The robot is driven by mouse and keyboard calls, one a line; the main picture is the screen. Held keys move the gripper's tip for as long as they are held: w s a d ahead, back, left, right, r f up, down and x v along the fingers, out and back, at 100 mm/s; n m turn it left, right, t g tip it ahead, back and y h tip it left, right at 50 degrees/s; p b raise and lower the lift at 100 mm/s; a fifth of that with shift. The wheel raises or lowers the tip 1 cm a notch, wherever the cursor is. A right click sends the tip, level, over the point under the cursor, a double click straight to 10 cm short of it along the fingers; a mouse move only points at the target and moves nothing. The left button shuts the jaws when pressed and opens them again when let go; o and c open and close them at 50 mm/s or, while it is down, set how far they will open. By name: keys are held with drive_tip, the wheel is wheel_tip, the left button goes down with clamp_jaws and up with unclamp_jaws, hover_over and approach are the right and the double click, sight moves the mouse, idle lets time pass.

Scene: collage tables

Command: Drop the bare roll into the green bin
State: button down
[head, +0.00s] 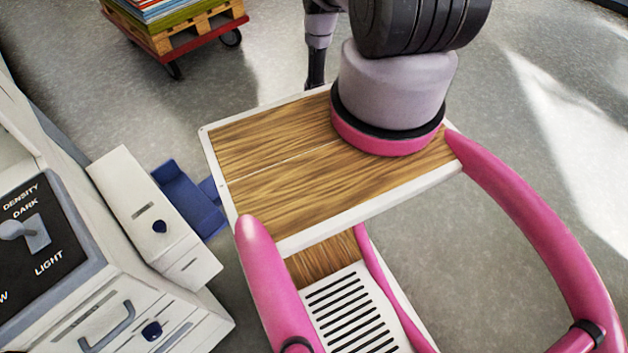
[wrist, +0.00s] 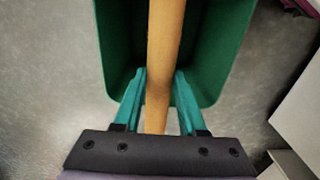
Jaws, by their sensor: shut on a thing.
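The bare roll (wrist: 165,30) is a plain tan tube. It runs up the middle of the wrist view, and its far end is cut off by the top edge. My gripper (wrist: 160,84) has its teal fingers shut on the roll, one on each side. The green bin (wrist: 222,50) lies behind the roll and fingers in the wrist view, its open inside facing the camera. I cannot tell how far the roll is above the bin. Roll, bin and fingers do not show in the head view.
A grey copier-like machine (head: 150,215) with a blue tray (head: 188,195) stands at the left. A red trolley (head: 200,45) carries a wooden pallet and stacked sheets at the upper left. Grey floor (head: 510,190) is open on the right. A pale block (wrist: 300,115) stands right of the bin.

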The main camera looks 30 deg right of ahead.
drive_tip(key=shift+f, duration=0.65)
drive_tip(key=shift+c, duration=2)
unclamp_jaws()
drive_tip(key=shift+r, duration=0.1)
wheel_tip(320, 180, up, 11)
drive_tip(key=shift+f, duration=0.2)
